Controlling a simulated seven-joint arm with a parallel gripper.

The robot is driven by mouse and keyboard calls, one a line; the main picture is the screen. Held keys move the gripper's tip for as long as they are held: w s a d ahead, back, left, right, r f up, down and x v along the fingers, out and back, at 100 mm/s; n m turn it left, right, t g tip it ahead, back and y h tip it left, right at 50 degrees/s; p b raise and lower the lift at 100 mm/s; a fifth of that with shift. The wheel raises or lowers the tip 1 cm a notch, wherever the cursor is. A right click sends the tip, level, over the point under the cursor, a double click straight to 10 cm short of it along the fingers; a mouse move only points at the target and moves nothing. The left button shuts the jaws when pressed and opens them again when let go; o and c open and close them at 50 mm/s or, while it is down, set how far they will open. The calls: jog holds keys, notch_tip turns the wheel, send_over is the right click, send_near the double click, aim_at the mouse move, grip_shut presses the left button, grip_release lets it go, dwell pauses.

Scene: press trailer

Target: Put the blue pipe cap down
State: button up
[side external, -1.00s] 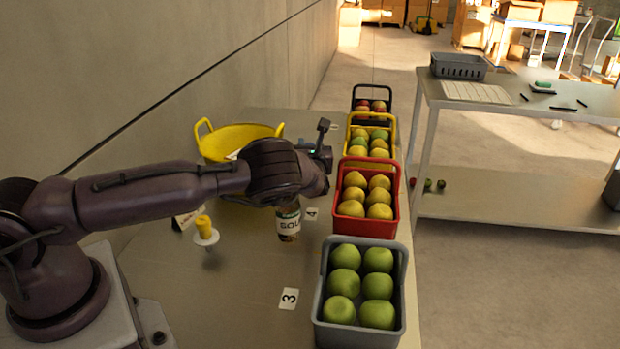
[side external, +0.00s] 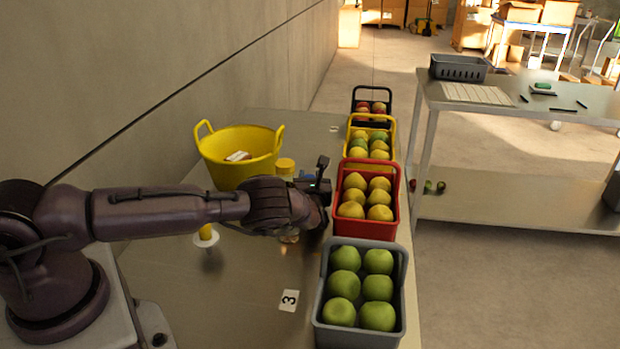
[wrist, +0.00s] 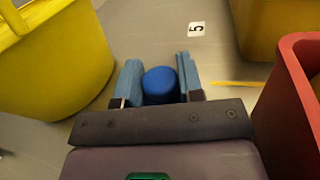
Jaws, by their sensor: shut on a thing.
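The blue pipe cap (wrist: 161,86) is round and sits between the two blue-grey fingers of my gripper (wrist: 160,78) in the wrist view. The fingers are shut on its sides. In the side external view my gripper is low over the table, just left of the red crate (side external: 366,228), and a patch of blue (side external: 308,177) shows behind my wrist. The cap cannot be made out clearly there. I cannot tell whether its underside touches the table.
A yellow tub (side external: 232,160) stands left, with a yellow-lidded container (side external: 285,166) near my wrist. The red crate is close on the right. A grey crate of green fruit (side external: 361,333) is nearer, a yellow crate (side external: 394,134) farther. Bare table surrounds the number 5 card (wrist: 196,29).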

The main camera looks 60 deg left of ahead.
jog(key=o, duration=1)
jog(key=shift+c, duration=0.2)
jog(key=shift+d+r, duration=0.1)
jog(key=shift+d, duration=0.05)
jog(key=v, duration=0.2)
jog(key=shift+s+d, duration=0.15)
jog(key=shift+d, duration=0.05)
notch_tip(320, 180, up, 7)
jog(key=shift+s, duration=0.1)
